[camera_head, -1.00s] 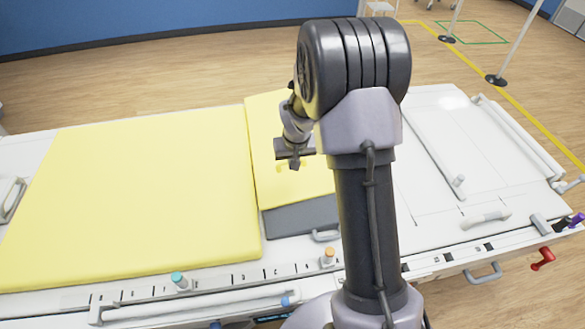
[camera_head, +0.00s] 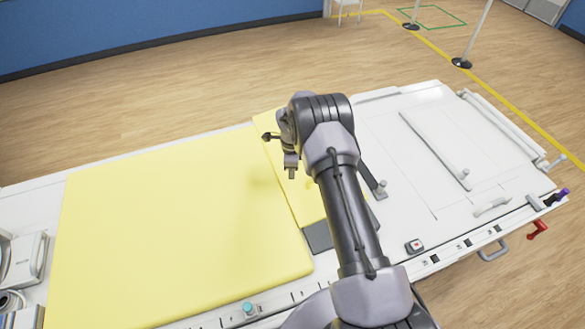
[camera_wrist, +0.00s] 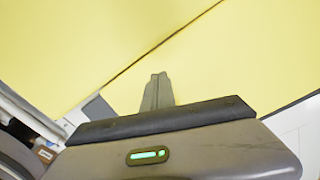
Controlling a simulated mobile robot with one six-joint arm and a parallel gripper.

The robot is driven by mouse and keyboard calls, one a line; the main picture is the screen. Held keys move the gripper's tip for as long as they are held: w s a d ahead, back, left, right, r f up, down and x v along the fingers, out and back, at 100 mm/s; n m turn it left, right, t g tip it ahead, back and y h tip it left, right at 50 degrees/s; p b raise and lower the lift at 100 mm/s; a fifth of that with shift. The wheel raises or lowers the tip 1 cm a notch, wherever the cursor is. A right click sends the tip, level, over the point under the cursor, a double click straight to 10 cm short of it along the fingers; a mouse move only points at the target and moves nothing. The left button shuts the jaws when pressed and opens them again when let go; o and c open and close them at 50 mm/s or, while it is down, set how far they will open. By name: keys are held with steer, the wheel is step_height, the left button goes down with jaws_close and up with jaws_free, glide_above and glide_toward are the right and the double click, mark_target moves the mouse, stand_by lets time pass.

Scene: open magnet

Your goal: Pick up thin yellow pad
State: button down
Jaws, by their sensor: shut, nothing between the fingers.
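Two yellow pads lie side by side on the white table. The smaller pad (camera_head: 306,203) is on the right, partly hidden by my arm in the head view. The large pad (camera_head: 170,235) is on the left. I cannot tell their thickness clearly. My gripper (camera_head: 291,174) is above the smaller pad, near the seam. In the wrist view, my gripper's fingers (camera_wrist: 158,88) are together and empty, with the smaller pad (camera_wrist: 250,55) behind and to the right of them. The large pad (camera_wrist: 60,45) fills the upper left there.
A dark grey piece (camera_head: 318,237) shows at the smaller pad's near end. The white table (camera_head: 400,165) has a long raised bar (camera_head: 435,148) and a white handle (camera_head: 492,206) on its right. A small box with a red button (camera_head: 414,246) sits near the front edge.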

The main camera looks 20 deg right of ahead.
mark_target(302, 187)
step_height(302, 187, down, 6)
steer(key=shift+a+f+b, duration=0.1)
steer(key=shift+a+b, duration=0.05)
steer(key=shift+b, duration=0.35)
steer(key=d, duration=0.2)
steer(key=shift+s+d+r, duration=0.35)
steer(key=shift+s, duration=0.05)
steer(key=shift+s+d, duration=0.25)
steer(key=shift+d, duration=0.25)
steer(key=shift+s+d+f+b, duration=0.1)
steer(key=shift+s+d+b, duration=0.15)
steer(key=shift+d+b, duration=0.45)
steer(key=shift+s+d, duration=0.15)
steer(key=shift+d, duration=0.2)
